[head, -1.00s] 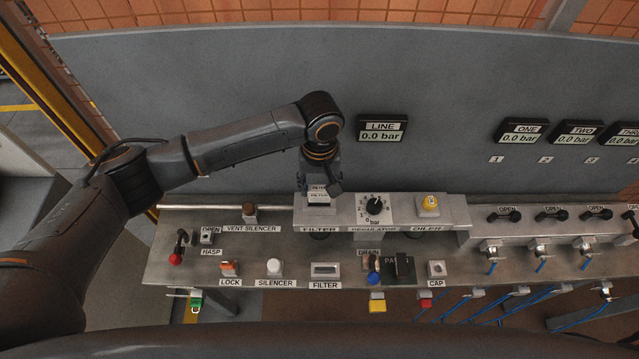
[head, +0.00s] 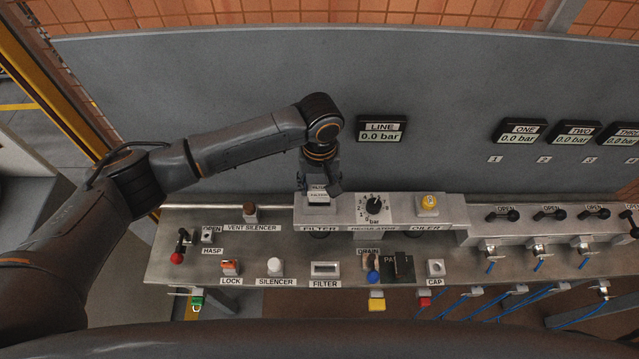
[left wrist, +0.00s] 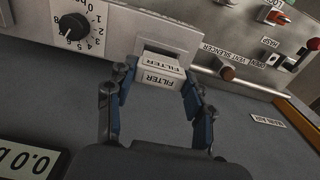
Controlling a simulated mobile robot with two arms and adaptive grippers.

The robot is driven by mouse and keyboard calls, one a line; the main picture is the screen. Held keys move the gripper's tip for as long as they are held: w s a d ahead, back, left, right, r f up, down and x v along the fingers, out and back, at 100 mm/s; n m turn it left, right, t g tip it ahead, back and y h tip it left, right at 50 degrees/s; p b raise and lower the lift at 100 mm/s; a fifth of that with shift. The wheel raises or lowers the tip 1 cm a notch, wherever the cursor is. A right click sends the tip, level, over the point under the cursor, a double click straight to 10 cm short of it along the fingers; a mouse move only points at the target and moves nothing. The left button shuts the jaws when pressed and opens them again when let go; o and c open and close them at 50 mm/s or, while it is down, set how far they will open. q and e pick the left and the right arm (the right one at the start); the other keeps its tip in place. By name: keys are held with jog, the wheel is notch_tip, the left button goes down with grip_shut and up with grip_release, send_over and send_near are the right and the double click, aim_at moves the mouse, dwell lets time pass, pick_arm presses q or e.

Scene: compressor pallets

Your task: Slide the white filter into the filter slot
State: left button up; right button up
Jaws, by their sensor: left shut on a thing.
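The white filter (left wrist: 158,81) is a small white block labelled FILTER. In the left wrist view it sits between the blue-tipped fingers of my left gripper (left wrist: 163,88), which is shut on it. In the head view the filter (head: 318,198) shows under my left gripper (head: 319,190), at the left end of the raised grey housing. My right gripper is not in view.
The regulator knob (head: 374,205) and yellow oiler cap (head: 429,202) stand right of the gripper on the same housing. The vent silencer (head: 250,214) is to the left. An empty-looking FILTER holder (head: 325,269) is on the bench in front. The grey panel (head: 220,90) rises behind.

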aim_at(320, 195)
pick_arm(q)
jog(key=shift+f+b, duration=0.55)
jog(key=shift+f, duration=1.45)
jog(key=o, duration=1.6)
jog(key=shift+o, duration=0.2)
jog(key=shift+r, duration=0.1)
notch_tip(320, 195, up, 12)
jog(key=shift+f, duration=0.1)
